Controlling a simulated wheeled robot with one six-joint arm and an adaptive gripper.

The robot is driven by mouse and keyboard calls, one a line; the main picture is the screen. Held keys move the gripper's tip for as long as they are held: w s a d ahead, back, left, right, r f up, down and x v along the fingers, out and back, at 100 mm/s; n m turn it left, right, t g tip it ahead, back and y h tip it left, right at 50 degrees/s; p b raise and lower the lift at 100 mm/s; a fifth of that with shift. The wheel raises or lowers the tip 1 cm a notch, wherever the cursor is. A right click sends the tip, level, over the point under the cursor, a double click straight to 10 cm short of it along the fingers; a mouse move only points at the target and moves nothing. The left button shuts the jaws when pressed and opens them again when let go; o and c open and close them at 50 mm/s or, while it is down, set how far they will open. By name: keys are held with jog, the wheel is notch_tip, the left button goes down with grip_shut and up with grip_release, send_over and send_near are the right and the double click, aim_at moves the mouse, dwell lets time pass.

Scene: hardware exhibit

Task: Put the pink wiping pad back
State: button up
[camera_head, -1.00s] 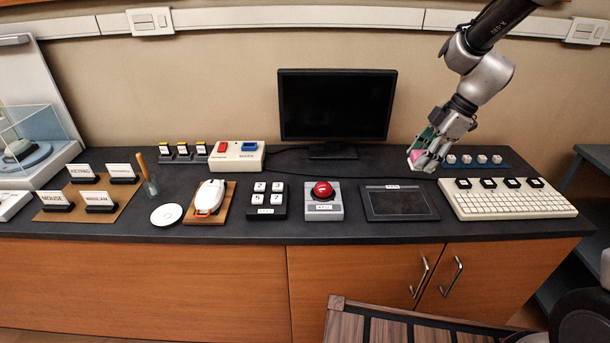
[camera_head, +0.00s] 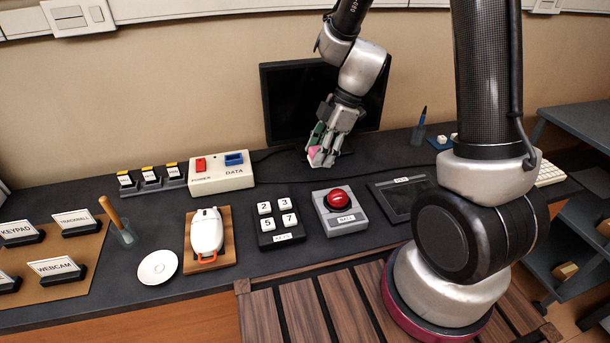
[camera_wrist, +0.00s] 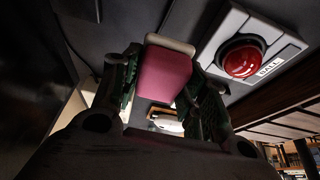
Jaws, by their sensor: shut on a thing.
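The pink wiping pad (camera_head: 314,155) is between the fingers of my gripper (camera_head: 326,157), and the jaws are shut on it. In the wrist view the pad (camera_wrist: 164,74) shows as a pink block with a pale end, with a green-dark finger of my gripper (camera_wrist: 160,85) on each side. In the head view the gripper points down in front of the black monitor (camera_head: 280,105), behind the red button box (camera_head: 341,215). The pad seems to be held above the counter; the gap below it is hard to judge.
The dark counter (camera_head: 185,295) holds a white dish (camera_head: 158,267), a mouse on a wooden board (camera_head: 207,235), a number keypad (camera_head: 277,222), a tablet (camera_head: 397,196) and a power/data box (camera_head: 221,174). A pen cup (camera_head: 418,136) stands at the back right. My arm hides part of the right side.

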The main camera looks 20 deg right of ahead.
aim_at(315, 184)
notch_tip(315, 184, down, 7)
jog(key=shift+f, duration=0.2)
jog(key=shift+f, duration=0.15)
jog(key=o, duration=1.2)
jog(key=shift+c, duration=0.2)
jog(key=s+d+r+m+t, duration=0.1)
jog(key=s+d+r+m, duration=0.15)
jog(key=r, duration=0.45)
jog(key=s+d+r+m+h, duration=0.1)
jog(key=s+d+r+m, duration=0.15)
jog(key=r, duration=0.55)
jog(key=s+d+r+m+t, duration=0.1)
jog(key=s+d+r+m, duration=0.1)
jog(key=d+r, duration=0.35)
jog(key=s+d+r+m+t+h, duration=0.1)
jog(key=s+d+r+m, duration=0.1)
jog(key=s+r+m, duration=0.2)
jog(key=s+d+r+m+t+h, duration=0.1)
jog(key=s+d+r+m+h, duration=0.1)
jog(key=s+r+m, duration=0.2)
jog(key=shift+s+d+m, duration=0.25)
jog(key=shift+s+m, duration=1.25)
jog(key=shift+s, duration=0.55)
